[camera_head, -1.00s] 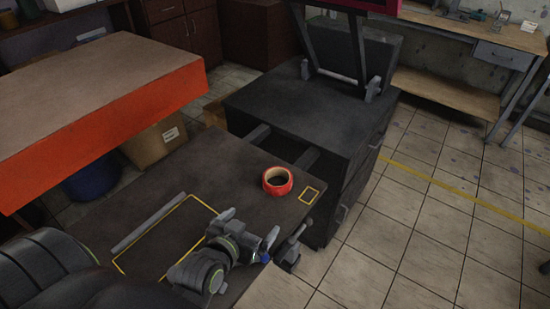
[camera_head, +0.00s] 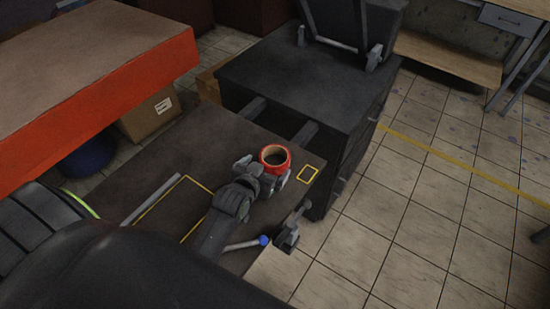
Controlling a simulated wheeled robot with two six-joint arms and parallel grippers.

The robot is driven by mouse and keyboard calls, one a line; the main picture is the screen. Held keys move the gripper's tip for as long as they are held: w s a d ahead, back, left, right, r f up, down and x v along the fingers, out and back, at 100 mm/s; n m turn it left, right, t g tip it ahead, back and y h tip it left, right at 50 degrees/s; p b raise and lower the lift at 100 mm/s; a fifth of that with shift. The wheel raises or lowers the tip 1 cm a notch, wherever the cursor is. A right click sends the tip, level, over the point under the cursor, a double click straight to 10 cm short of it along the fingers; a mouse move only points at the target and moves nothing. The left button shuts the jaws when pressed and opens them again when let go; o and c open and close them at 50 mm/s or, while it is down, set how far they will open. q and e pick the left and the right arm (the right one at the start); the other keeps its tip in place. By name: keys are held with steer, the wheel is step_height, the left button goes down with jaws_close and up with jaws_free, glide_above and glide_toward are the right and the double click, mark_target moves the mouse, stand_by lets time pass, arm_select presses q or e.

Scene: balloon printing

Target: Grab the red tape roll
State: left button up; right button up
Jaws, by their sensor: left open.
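The red tape roll (camera_head: 275,158) lies flat on the dark tabletop (camera_head: 215,140), near its far right corner. My left gripper (camera_head: 264,170) is at the near side of the roll, with one finger to its left and one to its right. The fingers are open and low around the roll's near half; I cannot tell whether they touch it. My right gripper is not in view.
A yellow-outlined square (camera_head: 308,174) is marked right of the roll. A grey bar (camera_head: 151,199) lies at the left. A small clamp-like fixture (camera_head: 289,233) sits at the table's right edge. A black cabinet (camera_head: 300,85) stands behind.

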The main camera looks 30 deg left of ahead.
arm_select(q)
steer(key=shift+w+f, duration=0.2)
steer(key=shift+w, duration=0.25)
steer(key=shift+w+a+f+p, duration=0.15)
steer(key=shift+w+p, duration=0.15)
steer(key=shift+w, duration=0.3)
steer(key=x, duration=0.3)
steer(key=shift+w+a+f, duration=0.1)
steer(key=shift+w+f, duration=0.05)
steer(key=shift+w, duration=0.25)
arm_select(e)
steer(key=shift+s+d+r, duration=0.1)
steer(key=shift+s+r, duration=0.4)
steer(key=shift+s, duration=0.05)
arm_select(q)
steer(key=shift+c, duration=0.4)
steer(key=c, duration=0.8)
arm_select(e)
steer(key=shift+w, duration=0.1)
